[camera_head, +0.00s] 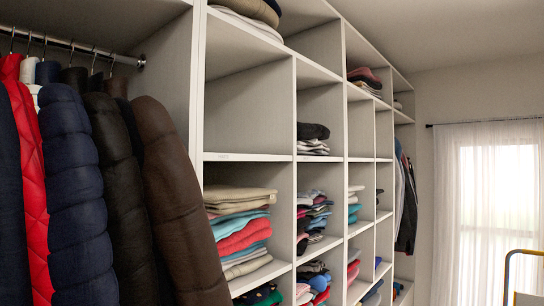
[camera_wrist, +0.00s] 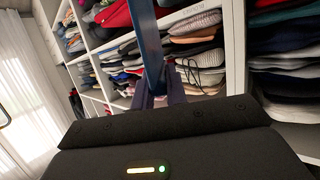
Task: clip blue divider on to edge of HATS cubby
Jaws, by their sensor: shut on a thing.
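The blue divider (camera_wrist: 149,42) is a long, narrow blue strip in the wrist view, running up from my gripper (camera_wrist: 156,92) to the top of the picture. My gripper is shut on its lower end, and the fingers are dark and partly hidden behind the dark housing. The divider stands in front of the cubbies; I cannot tell whether it touches any shelf edge. My gripper and the divider are not in the head view.
In the head view, white cubby shelving (camera_head: 199,110) holds folded clothes (camera_head: 240,232), with some cubbies empty. Jackets (camera_head: 80,190) hang at left. A curtained window (camera_head: 495,200) is at right. In the wrist view, a white upright (camera_wrist: 236,50) separates filled cubbies.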

